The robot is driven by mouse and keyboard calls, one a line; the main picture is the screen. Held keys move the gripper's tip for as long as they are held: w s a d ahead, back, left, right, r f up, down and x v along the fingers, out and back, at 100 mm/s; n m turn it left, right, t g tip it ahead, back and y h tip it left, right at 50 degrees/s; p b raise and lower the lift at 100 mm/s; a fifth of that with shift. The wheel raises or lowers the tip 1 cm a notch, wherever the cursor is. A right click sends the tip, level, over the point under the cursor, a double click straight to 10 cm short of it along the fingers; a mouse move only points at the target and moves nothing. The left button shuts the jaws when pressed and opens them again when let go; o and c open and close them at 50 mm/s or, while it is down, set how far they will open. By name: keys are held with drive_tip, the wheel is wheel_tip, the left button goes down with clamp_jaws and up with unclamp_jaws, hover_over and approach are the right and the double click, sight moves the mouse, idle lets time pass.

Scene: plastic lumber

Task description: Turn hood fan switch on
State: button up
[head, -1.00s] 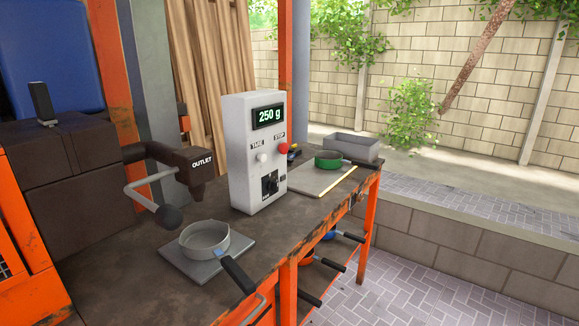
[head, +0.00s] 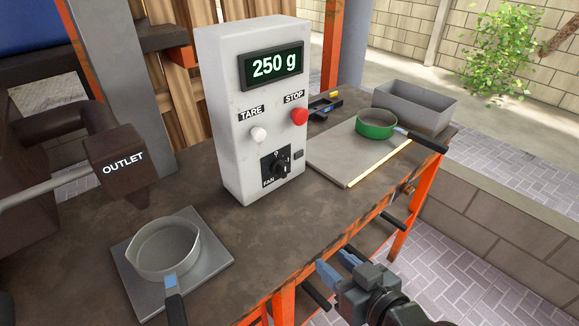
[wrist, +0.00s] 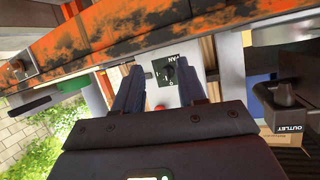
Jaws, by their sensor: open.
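The fan switch (head: 279,168) is a black rotary knob on a dark plate marked FAN, low on the front of the white control box (head: 218,120). In the wrist view the knob (wrist: 169,73) appears beyond and between my fingers. My gripper (head: 337,262) is open and empty, in front of the bench's front edge, below and to the right of the knob. It is apart from the knob. In the wrist view its two fingers (wrist: 160,90) are spread. The knob's exact setting is too small to tell.
The orange bench edge (wrist: 150,38) lies close to my gripper. A white TARE button (head: 258,135) and red STOP button (head: 299,116) sit above the knob. A grey pan (head: 165,250) stands under the brown outlet (head: 118,160). A green pan (head: 376,127) sits to the right.

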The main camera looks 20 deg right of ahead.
sight(285, 166)
drive_tip(key=w+d+r+n+y, duration=0.1)
drive_tip(key=w+r+n+y, duration=0.1)
drive_tip(key=w+r, duration=0.45)
drive_tip(key=w+d+r+n+y, duration=0.1)
drive_tip(key=w+d+r+n, duration=0.15)
drive_tip(key=w, duration=0.65)
drive_tip(key=shift+m+g, duration=0.4)
drive_tip(key=shift+m, duration=0.05)
drive_tip(key=x, duration=0.2)
drive_tip(key=p+x, duration=0.1)
drive_tip(key=x, duration=0.2)
drive_tip(key=a+x, duration=0.1)
drive_tip(key=x, duration=0.2)
drive_tip(key=shift+r+p, duration=0.2)
drive_tip(key=shift+p, duration=0.1)
clamp_jaws()
